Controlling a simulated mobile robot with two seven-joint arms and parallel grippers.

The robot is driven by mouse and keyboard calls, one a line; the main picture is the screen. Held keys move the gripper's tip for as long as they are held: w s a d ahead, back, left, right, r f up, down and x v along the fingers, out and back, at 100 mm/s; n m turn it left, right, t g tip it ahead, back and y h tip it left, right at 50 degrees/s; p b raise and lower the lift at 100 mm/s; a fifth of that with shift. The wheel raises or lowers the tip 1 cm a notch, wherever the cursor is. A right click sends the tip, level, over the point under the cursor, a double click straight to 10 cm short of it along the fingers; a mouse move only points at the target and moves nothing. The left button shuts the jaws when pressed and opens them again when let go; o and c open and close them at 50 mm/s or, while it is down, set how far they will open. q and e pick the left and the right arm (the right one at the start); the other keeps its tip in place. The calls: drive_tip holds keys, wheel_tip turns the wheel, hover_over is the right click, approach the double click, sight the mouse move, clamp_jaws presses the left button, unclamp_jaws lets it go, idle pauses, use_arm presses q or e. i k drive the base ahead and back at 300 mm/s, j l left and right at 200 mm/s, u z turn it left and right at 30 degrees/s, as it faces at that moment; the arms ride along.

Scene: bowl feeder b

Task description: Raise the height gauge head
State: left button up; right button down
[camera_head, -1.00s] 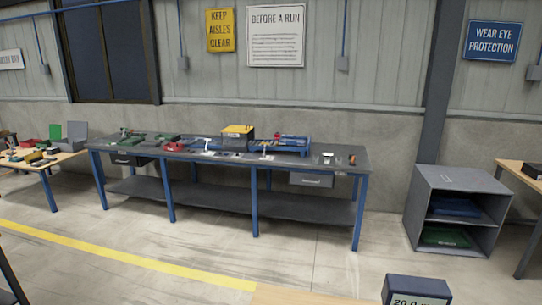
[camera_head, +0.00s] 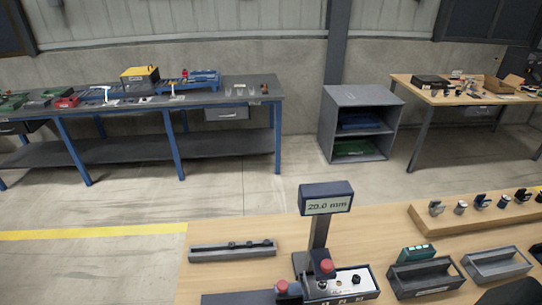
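A height gauge with a grey display (camera_head: 327,206) reading "20.0 mm" stands on the near wooden bench. Its dark upright column (camera_head: 319,233) runs down from the display. A dark block with a red top (camera_head: 326,266) sits low at the column, perhaps the gauge head. A light panel (camera_head: 345,282) with small controls lies beside it. Another red-topped dark part (camera_head: 283,287) is at the lower left, cut off by the frame edge.
The wooden bench (camera_head: 225,230) also holds a grey rail (camera_head: 232,250), a dark tray (camera_head: 425,277), a grey tray (camera_head: 497,265) and a wooden rack (camera_head: 470,218) of small parts. Floor, a blue-legged table (camera_head: 110,150) and a grey cabinet (camera_head: 340,105) lie beyond.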

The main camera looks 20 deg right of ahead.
sight(324, 269)
drive_tip(key=k+z, duration=0.1)
drive_tip(key=z, duration=0.85)
